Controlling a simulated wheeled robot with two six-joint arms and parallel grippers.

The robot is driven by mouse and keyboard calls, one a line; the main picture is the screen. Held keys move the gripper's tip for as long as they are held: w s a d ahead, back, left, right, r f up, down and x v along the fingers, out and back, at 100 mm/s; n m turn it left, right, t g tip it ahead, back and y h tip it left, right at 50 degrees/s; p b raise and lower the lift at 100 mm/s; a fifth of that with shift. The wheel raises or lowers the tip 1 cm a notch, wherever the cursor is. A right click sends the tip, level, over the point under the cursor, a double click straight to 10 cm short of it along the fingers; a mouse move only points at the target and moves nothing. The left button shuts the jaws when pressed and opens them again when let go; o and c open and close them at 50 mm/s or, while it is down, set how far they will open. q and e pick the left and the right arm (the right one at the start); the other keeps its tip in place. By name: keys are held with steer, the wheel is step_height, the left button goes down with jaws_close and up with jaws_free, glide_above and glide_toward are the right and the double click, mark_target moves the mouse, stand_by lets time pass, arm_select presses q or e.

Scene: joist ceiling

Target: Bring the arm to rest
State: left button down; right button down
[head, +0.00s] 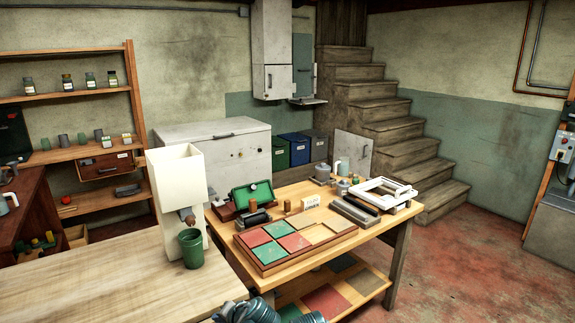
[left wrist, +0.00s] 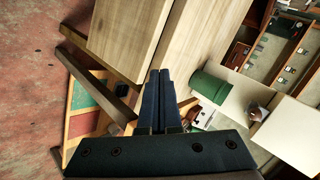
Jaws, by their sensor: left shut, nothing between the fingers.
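My left gripper (left wrist: 161,78) is shut and empty; its two dark fingers lie side by side in the left wrist view. In the head view only a blue-grey part of my left arm (head: 250,312) shows at the bottom edge, in front of the tables. The fingers point toward the edge of the light wooden table (head: 100,283), which also fills the upper middle of the left wrist view (left wrist: 135,35). I cannot tell how far the fingertips are from it. My right gripper is in neither view.
A green cup (head: 191,248) stands by a white machine (head: 173,180) on the light table. The lower workbench (head: 390,232) holds a tray of coloured tiles (head: 262,262), bars and a white frame (head: 382,193). Stairs (head: 385,130) rise behind. Red floor (head: 470,275) is clear at right.

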arm_select(q)
steer(key=s+d+f+g+h, duration=0.3)
steer(key=s+d+f, duration=0.1)
steer(key=s+d, duration=0.25)
steer(key=s+d+f+g+h, duration=0.3)
steer(key=s+d+f, duration=0.15)
steer(key=s, duration=0.25)
step_height(320, 180, up, 13)
steer(key=s+d+p, duration=0.1)
steer(key=d+p, duration=0.1)
steer(key=p, duration=1)
steer(key=shift+r+n+g, duration=0.2)
steer(key=shift+n+g, duration=0.2)
